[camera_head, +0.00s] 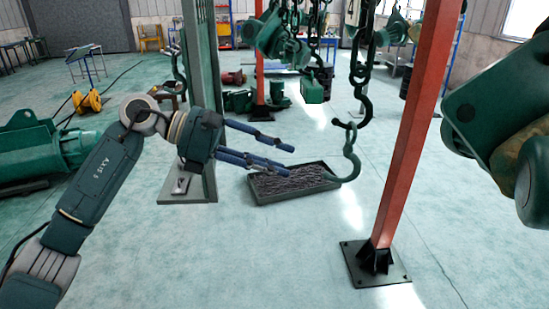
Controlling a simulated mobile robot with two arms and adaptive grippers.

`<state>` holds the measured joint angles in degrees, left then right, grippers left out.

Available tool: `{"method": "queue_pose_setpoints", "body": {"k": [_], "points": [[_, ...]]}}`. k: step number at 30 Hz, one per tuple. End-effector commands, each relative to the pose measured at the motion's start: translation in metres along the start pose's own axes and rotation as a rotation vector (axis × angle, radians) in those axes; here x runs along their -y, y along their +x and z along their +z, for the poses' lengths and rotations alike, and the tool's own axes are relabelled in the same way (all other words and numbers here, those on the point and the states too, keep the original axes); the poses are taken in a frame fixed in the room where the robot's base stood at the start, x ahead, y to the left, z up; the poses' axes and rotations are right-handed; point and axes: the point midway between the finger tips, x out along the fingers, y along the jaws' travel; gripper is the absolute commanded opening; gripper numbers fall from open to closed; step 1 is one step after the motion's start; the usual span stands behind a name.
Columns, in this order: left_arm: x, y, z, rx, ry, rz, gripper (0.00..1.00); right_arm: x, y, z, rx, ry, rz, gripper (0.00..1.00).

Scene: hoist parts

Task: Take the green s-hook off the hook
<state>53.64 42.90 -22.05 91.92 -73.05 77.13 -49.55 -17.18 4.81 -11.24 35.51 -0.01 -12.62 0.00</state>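The green s-hook (351,155) hangs upright in the middle right of the head view. Its upper end meets the lower end of a dark hook (364,104) under a black chain (358,62). Its lower curve hangs free, seen in front of the right end of a tray on the floor. My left gripper (290,161) is left of the s-hook, with its blue-grey fingers spread and pointing right at it. A gap shows between the fingertips and the s-hook, and nothing is between the fingers. My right gripper is not in view.
A red post (412,130) with a black foot stands right of the s-hook. A green post (199,70) stands behind my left gripper. The low black tray (265,198) lies on the floor below. More chains and green hoist parts (275,35) hang behind.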

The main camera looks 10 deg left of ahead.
Motion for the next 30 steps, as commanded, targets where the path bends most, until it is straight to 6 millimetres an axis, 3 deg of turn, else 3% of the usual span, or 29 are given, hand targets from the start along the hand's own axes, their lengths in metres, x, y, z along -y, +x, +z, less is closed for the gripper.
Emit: {"method": "queue_pose_setpoints", "body": {"k": [18, 30], "points": [[0.000, 0.092, 0.003, 0.000, -0.001, -0.003, 0.34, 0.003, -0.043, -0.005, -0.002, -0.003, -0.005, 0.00], [0.000, 0.105, 0.000, -0.001, 0.000, 0.000, 0.34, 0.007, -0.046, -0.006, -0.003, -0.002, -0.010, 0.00]]}}
